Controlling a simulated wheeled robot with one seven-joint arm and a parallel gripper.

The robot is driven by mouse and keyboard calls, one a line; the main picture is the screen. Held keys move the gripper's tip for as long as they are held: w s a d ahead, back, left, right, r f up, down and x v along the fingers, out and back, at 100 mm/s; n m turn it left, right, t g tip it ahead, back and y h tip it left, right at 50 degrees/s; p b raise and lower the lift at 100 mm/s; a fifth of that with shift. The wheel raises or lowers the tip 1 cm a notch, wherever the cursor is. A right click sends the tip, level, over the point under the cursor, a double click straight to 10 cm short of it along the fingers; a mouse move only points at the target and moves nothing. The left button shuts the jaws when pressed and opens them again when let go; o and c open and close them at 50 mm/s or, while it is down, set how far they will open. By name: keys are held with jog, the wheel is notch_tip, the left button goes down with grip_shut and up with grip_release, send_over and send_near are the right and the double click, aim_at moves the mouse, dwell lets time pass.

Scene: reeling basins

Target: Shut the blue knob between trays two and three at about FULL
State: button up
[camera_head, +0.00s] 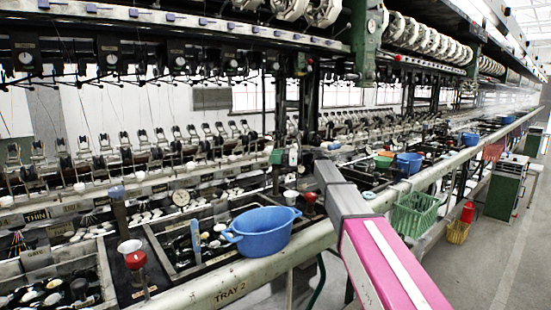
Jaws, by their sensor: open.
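Tray two (205,267) is the sunken basin by the "TRAY 2" lettering on the front rail. A dark post with a greenish block on top (277,158) stands near its far right corner; I cannot make out a blue knob there. Another post with a blue-grey top (116,192) stands at the left side of tray two. My magenta and grey arm rises from the lower right and covers part of the bench right of tray two. My gripper cannot be made out; the arm's end is hidden behind its grey link.
A blue tub (262,238) sits on tray two's right front. Red-and-white cups (134,256) stand left of tray two, and a white cup (291,198) stands right of it. A green basket (414,214) hangs on the rail.

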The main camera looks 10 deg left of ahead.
jog(key=c, duration=0.9)
jog(key=shift+c, duration=0.2)
jog(key=shift+s+t, duration=0.1)
jog(key=shift+t, duration=0.2)
jog(key=m+t, duration=0.2)
jog(key=t, duration=0.1)
jog(key=shift+s+m+t, duration=0.1)
jog(key=shift+m+t, duration=0.3)
jog(key=shift+m+t+h, duration=0.9)
jog(key=shift+m+t, duration=0.6)
jog(key=shift+t, duration=0.7)
jog(key=shift+w+t, duration=0.2)
jog(key=shift+t, duration=0.1)
jog(key=o, duration=0.9)
